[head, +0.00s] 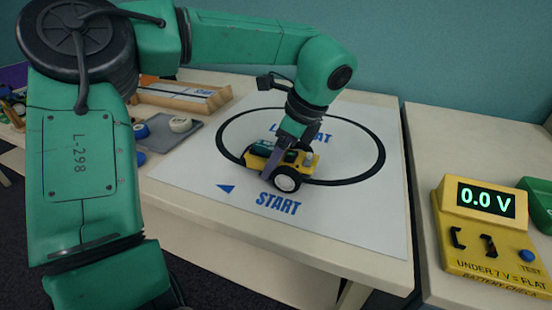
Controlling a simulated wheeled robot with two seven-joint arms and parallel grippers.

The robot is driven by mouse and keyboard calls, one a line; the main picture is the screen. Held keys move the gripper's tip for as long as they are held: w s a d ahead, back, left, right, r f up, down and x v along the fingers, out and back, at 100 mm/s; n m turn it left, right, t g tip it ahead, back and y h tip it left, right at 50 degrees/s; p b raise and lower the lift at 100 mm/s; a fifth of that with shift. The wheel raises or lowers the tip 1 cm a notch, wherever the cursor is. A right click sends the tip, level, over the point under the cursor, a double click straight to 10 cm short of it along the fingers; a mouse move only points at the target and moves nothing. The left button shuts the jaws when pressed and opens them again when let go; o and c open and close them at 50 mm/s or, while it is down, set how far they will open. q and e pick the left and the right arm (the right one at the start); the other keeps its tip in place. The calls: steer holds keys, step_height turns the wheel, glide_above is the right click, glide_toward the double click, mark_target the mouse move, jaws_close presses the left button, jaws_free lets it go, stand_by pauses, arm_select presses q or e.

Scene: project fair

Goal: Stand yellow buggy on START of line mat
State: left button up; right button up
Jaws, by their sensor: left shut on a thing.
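The yellow buggy (255,161) has dark wheels with white hubs and a green part on top. It is at the near edge of the black loop on the white line mat (340,220), just above the printed word START (278,203) in the picture. My left gripper (270,172) reaches down from above and is shut on the buggy. The arm and buggy hide part of the loop and the mat's title. I cannot tell whether the wheels touch the mat. My right gripper is not in view.
A yellow battery checker (490,235) reading 0.0 V stands on a separate table at the right, with a green container (537,205) beside it. A grey tray (165,135) with tape-like rolls and a wooden ramp-like piece (185,95) lie left of the mat. The mat's right side is clear.

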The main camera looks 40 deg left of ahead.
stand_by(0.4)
arm_select(q)
steer(key=o, duration=1)
steer(key=p+v, duration=0.5)
steer(key=v, duration=0.9)
steer(key=shift+r, duration=0.25)
